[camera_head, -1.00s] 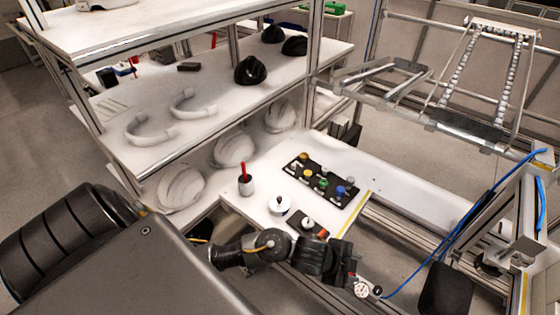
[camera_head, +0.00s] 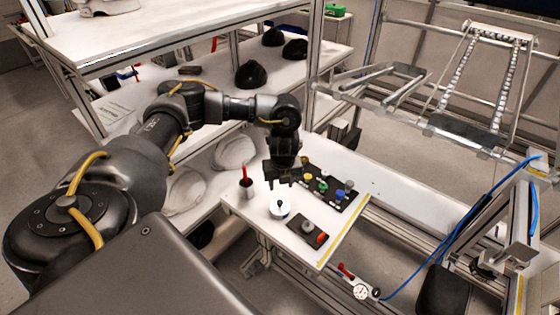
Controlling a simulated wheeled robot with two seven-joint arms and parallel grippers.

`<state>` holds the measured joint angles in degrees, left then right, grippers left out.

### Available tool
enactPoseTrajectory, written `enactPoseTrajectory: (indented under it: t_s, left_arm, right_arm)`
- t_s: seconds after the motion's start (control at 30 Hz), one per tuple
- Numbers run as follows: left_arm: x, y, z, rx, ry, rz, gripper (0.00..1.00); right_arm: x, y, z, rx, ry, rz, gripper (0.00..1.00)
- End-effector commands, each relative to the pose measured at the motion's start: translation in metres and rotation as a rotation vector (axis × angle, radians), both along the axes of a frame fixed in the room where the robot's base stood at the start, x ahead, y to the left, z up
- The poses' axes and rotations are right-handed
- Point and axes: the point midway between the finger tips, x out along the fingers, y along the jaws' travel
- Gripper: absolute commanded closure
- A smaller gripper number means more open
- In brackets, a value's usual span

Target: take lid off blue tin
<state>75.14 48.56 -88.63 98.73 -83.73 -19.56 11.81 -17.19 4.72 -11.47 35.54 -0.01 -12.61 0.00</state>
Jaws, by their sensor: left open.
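A small blue piece (camera_head: 340,195), the only blue tin-like thing I see, sits on a black board (camera_head: 352,203) on the white bench. A separate lid on it is too small to make out. A white round pot with a black knob (camera_head: 279,209) stands on the bench left of the board. My left gripper (camera_head: 284,184) is open and points down above the bench, behind the white pot and at the board's left end. It hides part of the board, and nothing shows between its fingers. My right gripper is not in view.
Green (camera_head: 323,187) and grey pieces share the board. A dark plate (camera_head: 307,231) with a knob and a red part lies in front. A cup with a red tool (camera_head: 246,188) stands left. White helmet shells (camera_head: 235,151) lie under the shelf.

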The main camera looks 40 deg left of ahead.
Motion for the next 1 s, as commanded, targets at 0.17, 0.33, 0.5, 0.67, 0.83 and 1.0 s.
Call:
enactPoseTrajectory:
  t_s: [0.17, 0.33, 0.5, 0.67, 0.83, 1.0]
  left_arm:
    - [0.001, 0.001, -0.021, -0.003, 0.002, 0.001, 0.54]
    - [0.003, 0.004, -0.045, -0.002, 0.002, 0.001, 0.54]
    - [0.005, 0.005, -0.055, -0.002, -0.002, 0.0, 0.54]
    - [0.005, 0.006, -0.058, -0.002, -0.001, -0.001, 0.54]
    - [0.004, 0.009, -0.079, -0.001, 0.003, 0.001, 0.54]
    - [0.006, 0.011, -0.102, -0.002, 0.0, 0.001, 0.54]
  right_arm:
    - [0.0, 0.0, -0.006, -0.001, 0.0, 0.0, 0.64]
    - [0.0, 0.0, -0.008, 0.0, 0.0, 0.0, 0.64]
    - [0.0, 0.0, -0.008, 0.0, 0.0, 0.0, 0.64]
    - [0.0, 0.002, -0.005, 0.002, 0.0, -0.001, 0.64]
    - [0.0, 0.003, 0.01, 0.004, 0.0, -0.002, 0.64]
    - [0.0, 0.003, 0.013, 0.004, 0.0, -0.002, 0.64]
